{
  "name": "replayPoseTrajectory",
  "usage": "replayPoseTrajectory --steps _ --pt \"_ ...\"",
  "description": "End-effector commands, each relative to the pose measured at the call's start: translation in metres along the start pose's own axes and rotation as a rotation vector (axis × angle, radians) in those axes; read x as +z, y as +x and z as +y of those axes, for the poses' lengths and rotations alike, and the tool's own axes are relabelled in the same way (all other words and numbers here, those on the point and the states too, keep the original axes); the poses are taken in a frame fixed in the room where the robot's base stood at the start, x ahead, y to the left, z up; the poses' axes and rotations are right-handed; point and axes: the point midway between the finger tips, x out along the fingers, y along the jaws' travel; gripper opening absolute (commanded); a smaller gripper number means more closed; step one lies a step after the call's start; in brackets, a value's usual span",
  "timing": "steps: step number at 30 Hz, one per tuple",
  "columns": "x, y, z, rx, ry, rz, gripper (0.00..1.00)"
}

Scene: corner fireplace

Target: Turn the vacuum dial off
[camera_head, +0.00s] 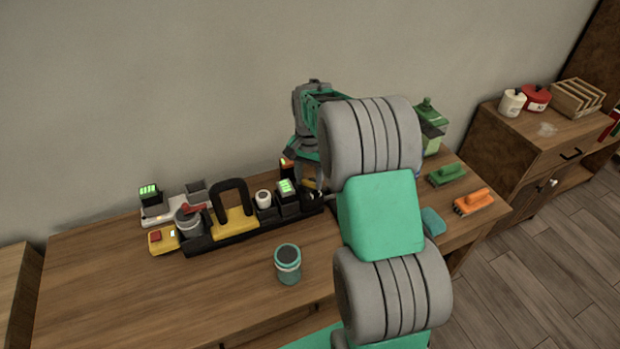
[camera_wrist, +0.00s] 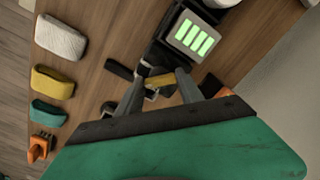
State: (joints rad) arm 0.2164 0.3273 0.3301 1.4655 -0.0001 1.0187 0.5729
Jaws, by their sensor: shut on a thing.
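My gripper (camera_wrist: 160,84) reaches down at the right end of a long black tray (camera_head: 195,245) on the workbench. Its two fingers are closed around a small yellow piece (camera_wrist: 160,80), which also shows in the head view (camera_head: 309,184). I cannot tell for sure whether this piece is the vacuum dial. Dark parts lie around the fingertips, and the fingers hide part of the piece. A black block with green lit bars (camera_wrist: 190,38) sits just beside the fingers; it also shows in the head view (camera_head: 287,188).
A yellow-and-black handled tool (camera_head: 233,217) and a grey cup with a red part (camera_head: 189,218) stand to the left. A teal-banded jar (camera_head: 288,263) stands in front. Green (camera_head: 446,174) and orange (camera_head: 473,201) brushes lie right. The bench's front left is clear.

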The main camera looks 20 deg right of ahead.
Motion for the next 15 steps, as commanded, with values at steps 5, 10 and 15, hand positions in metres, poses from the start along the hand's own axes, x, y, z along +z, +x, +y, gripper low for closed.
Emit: replayPoseTrajectory --steps 5,10,15 --pt "-0.0001 -0.0002 0.0001 0.0 0.0 0.0 0.15" --pt "-0.0023 -0.0002 0.0021 0.0 0.001 0.0 0.03" --pt "-0.0006 -0.0003 0.0004 0.0 -0.01 0.001 0.03"
